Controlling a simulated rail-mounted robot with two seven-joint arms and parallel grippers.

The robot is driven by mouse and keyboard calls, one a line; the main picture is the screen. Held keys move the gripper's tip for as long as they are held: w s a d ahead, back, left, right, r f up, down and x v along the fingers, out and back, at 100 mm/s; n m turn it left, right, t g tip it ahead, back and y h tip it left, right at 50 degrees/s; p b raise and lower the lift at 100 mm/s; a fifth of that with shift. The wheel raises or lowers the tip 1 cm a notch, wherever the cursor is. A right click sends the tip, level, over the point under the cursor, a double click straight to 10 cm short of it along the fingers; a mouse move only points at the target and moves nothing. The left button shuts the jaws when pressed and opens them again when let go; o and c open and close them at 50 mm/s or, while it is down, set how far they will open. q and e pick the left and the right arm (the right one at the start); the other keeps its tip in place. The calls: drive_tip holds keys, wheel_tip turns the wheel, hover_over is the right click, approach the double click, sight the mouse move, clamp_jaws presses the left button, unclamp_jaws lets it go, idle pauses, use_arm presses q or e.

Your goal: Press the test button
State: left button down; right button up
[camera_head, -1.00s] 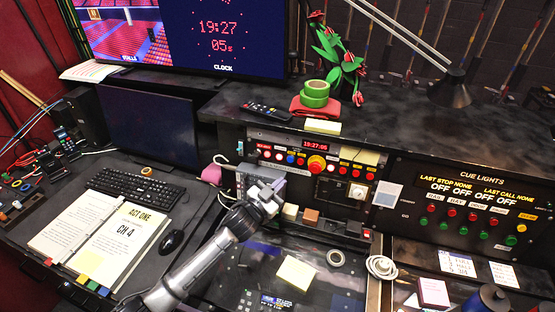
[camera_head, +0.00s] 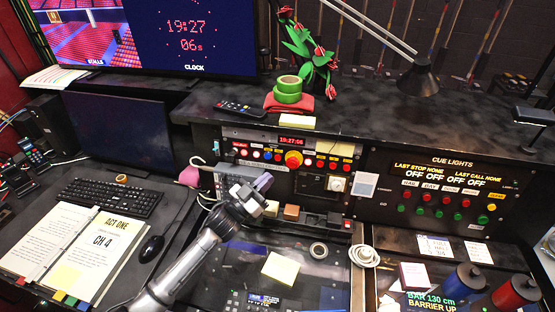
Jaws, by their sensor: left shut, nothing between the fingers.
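A panel of small coloured buttons (camera_head: 316,161) runs along the front of the raised console, with red, white, blue and yellow ones and a large red button on a yellow base (camera_head: 294,158). The labels are too small to read, so I cannot tell which one is the test button. My left gripper (camera_head: 264,182) is shut and empty. It shows just below and left of the large red button, in front of the panel; I see no contact with any button. It hides part of a grey box behind it. My right gripper is not in view.
The cue lights panel (camera_head: 441,190) is to the right. An open script (camera_head: 100,246), keyboard (camera_head: 112,197) and mouse (camera_head: 151,248) lie left. Red and blue cylinders stand at lower right.

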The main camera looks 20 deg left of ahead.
sight(278, 158)
use_arm(q)
drive_tip(key=w+b, duration=0.4)
drive_tip(key=w, duration=0.1)
drive_tip(key=w+a+f+b, duration=0.1)
drive_tip(key=w+b, duration=0.1)
drive_tip(key=w, duration=0.1)
drive_tip(key=shift+w+f, duration=0.1)
idle(0.8)
idle(0.7)
drive_tip(key=shift+w+b, duration=0.15)
drive_tip(key=shift+b, duration=0.15)
idle(0.4)
drive_tip(key=shift+w, duration=0.1)
drive_tip(key=shift+w, duration=0.2)
drive_tip(key=shift+f, duration=0.1)
idle(0.4)
